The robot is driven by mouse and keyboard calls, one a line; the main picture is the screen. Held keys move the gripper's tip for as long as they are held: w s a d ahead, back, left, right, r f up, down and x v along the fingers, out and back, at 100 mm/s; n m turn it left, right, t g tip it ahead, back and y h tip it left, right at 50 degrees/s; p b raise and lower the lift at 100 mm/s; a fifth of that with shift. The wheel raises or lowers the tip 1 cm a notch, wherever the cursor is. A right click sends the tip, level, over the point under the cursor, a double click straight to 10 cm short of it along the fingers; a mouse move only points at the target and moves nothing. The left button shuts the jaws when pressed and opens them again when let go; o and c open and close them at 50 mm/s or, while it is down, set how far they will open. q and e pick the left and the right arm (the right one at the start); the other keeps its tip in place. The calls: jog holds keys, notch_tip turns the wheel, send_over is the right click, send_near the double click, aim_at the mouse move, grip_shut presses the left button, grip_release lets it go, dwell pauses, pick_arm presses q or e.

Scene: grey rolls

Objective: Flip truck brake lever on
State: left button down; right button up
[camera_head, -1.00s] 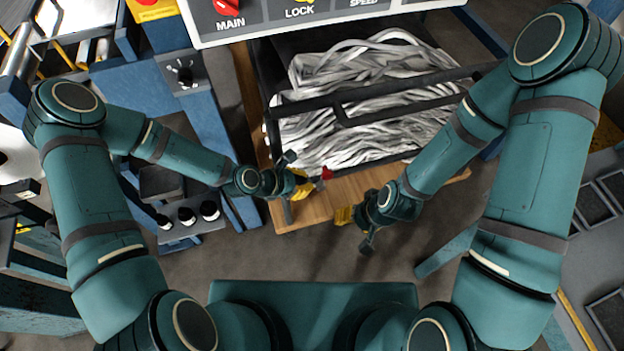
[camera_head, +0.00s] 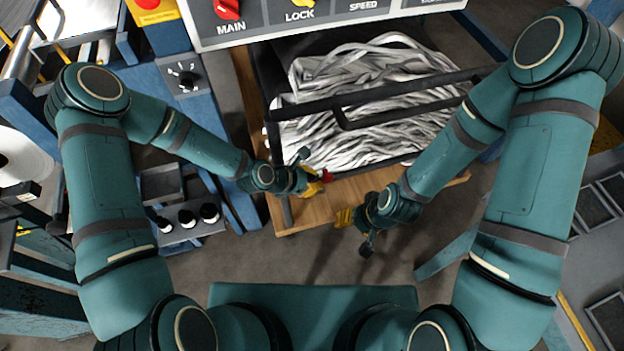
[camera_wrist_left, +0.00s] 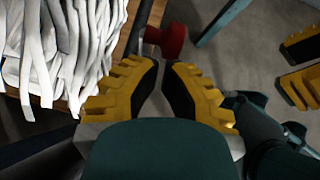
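A red knob (camera_wrist_left: 170,40), which I take to be the brake lever's end, shows just beyond the left fingertips in the left wrist view. A dark bar runs beside it. My right gripper (camera_head: 343,217) is to the right, empty, fingers apart.
The truck carries a heap of grey-white strips (camera_head: 370,105) behind a black rail (camera_head: 390,97). A control panel (camera_head: 325,20) marked MAIN, LOCK and SPEED stands above. A blue frame with a dial (camera_head: 185,78) is at left. The floor in front is clear.

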aim_at(329, 175)
pick_arm(q)
jog(key=shift+w+d+r+y+p, duration=0.15)
jog(key=shift+d+r+y+p, duration=0.05)
jog(key=shift+d+y+p, duration=0.3)
jog(key=shift+w+d+r+g+y+p, duration=0.2)
jog(key=shift+d+g+y+p, duration=0.2)
jog(key=shift+d+y+p, duration=0.4)
jog(key=shift+w+d+f+g+y+p, duration=0.1)
jog(key=shift+w+d+g+y+p, duration=0.2)
jog(key=shift+d+y+p, duration=0.4)
jog(key=shift+w+d+f, duration=0.1)
jog(key=shift+d+f, duration=0.05)
jog(key=shift+d, duration=0.2)
jog(key=w+d+f+b, duration=0.2)
jog(key=d+f, duration=0.2)
jog(key=d, duration=0.2)
jog(key=shift+d+b, duration=0.3)
jog(key=shift+b, duration=0.05)
jog(key=shift+w, duration=0.1)
